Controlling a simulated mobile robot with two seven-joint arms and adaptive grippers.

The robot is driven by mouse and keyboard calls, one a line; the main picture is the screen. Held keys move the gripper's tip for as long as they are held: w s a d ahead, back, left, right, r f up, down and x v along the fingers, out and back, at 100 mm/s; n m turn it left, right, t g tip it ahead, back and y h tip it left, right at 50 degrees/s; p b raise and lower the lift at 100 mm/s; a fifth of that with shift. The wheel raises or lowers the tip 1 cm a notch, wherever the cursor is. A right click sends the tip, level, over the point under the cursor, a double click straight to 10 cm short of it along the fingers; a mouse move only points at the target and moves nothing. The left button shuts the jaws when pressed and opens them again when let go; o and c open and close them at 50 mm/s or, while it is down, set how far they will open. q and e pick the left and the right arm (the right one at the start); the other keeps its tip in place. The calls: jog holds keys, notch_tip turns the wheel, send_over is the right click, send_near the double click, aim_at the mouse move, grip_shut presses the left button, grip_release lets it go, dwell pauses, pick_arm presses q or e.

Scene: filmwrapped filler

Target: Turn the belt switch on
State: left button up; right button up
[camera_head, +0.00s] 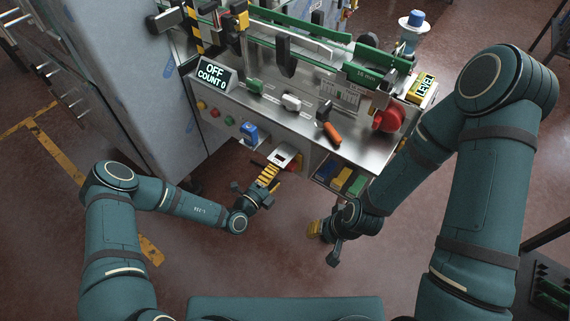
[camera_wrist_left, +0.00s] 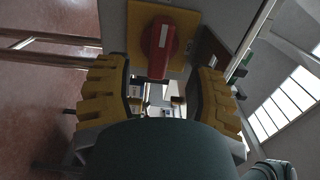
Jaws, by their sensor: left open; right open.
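A red rotary handle (camera_wrist_left: 160,46) on a yellow plate (camera_wrist_left: 186,30) shows in the left wrist view; it appears to be the belt switch. My left gripper (camera_wrist_left: 160,95) is open, with its yellow fingers to either side below the handle and nothing between them. In the head view my left gripper (camera_head: 270,174) is in front of the machine's front panel, close below a pale plate with a red part (camera_head: 286,156), partly hidden by the fingers. A sign (camera_head: 212,75) on the machine reads "OFF COUNT 0". My right gripper (camera_head: 322,232) is open and empty, low in front of the machine.
The front panel carries red and green buttons (camera_head: 215,113) and a blue part (camera_head: 249,132). An orange-handled tool (camera_head: 331,132) and a red reel (camera_head: 389,119) are on the worktop. Coloured bins (camera_head: 342,179) sit below. A grey cabinet (camera_head: 125,75) stands left.

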pick_arm(q)
jog(key=x, duration=0.6)
grip_shut()
